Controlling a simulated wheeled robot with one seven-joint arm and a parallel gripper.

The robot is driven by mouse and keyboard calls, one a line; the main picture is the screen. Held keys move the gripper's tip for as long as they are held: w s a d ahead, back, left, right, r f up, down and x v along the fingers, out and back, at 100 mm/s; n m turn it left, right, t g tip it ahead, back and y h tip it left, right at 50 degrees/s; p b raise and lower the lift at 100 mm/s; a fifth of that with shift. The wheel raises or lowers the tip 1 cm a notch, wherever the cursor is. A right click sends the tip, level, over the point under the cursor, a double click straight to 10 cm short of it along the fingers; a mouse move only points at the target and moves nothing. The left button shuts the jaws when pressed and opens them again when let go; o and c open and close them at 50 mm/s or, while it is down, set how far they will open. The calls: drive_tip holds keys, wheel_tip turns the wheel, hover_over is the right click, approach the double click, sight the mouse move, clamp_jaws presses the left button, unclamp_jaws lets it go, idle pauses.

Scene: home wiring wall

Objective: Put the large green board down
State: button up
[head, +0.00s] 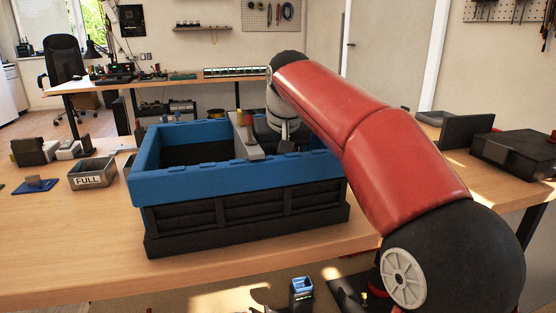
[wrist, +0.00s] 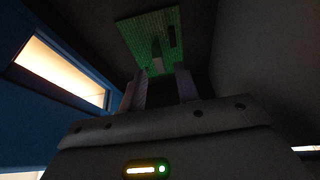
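The large green board (wrist: 135,38) shows in the wrist view, beyond my fingertips, against a dark surface. A grey part and a dark part sit on its face. My gripper (wrist: 160,80) has its two fingers apart, with a gap between them and nothing clearly clamped. In the head view my gripper reaches down into the blue and black crate (head: 240,184), and its fingertips are hidden. The board cannot be seen in the head view. Whether the fingertips touch the board cannot be told.
The crate stands on the wooden workbench (head: 60,240); its walls surround my gripper. A grey bin marked FULL (head: 92,175) and a blue piece (head: 36,185) lie to the left. A black box (head: 515,152) stands at the right. The bench's front left is clear.

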drive_tip(key=shift+r, duration=0.5)
drive_tip(key=p+v, duration=0.3)
drive_tip(key=v, duration=0.9)
drive_tip(key=shift+s, duration=0.1)
